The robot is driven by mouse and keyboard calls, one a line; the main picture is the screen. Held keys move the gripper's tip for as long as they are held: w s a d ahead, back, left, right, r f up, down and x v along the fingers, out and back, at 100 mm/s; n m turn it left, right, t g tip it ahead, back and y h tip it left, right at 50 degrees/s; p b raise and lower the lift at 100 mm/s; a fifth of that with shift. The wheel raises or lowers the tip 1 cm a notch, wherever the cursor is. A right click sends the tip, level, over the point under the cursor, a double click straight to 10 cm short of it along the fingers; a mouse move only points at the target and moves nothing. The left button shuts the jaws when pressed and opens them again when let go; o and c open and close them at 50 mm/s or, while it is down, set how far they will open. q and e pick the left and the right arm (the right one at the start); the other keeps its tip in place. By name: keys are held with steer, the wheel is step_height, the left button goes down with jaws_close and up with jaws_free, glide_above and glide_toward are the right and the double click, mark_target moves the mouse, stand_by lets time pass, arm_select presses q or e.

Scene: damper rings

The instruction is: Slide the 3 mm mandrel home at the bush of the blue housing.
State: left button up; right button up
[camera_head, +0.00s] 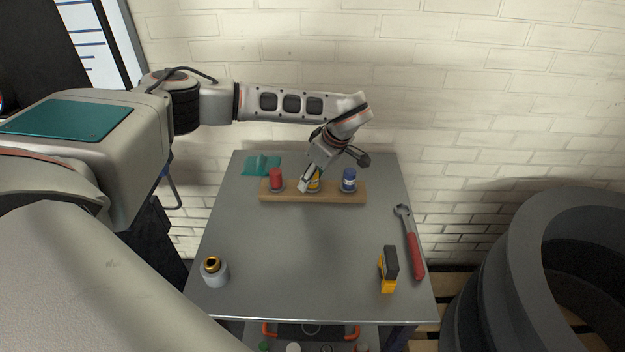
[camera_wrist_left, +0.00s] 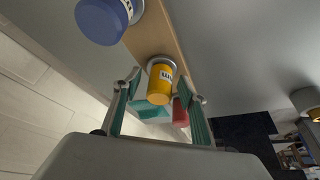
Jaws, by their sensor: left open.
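Three capped mandrels, red (camera_head: 276,179), yellow (camera_head: 314,181) and blue (camera_head: 349,179), stand in a row on a wooden rack (camera_head: 300,196). Their labels are too small to read. My left gripper (camera_head: 309,181) is open at the yellow one and partly covers it. In the left wrist view the yellow mandrel (camera_wrist_left: 160,86) shows between the open fingers (camera_wrist_left: 160,92), with no visible grip. The blue one (camera_wrist_left: 102,20) is outside the fingers; the red one (camera_wrist_left: 180,112) is partly behind a finger. A pale grey-blue housing (camera_head: 215,275) with a gold bush (camera_head: 211,263) stands at the table's front left. My right gripper is not in view.
On the grey table (camera_head: 310,250), a red-handled wrench (camera_head: 411,243) and a yellow-and-black block-shaped item (camera_head: 388,270) lie at the right. A teal piece (camera_head: 262,164) lies behind the rack. The table's middle is clear. A brick wall stands behind.

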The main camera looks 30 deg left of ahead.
arm_select(q)
jaws_close()
steer(key=shift+w+r, duration=0.1)
steer(key=shift+r, duration=0.05)
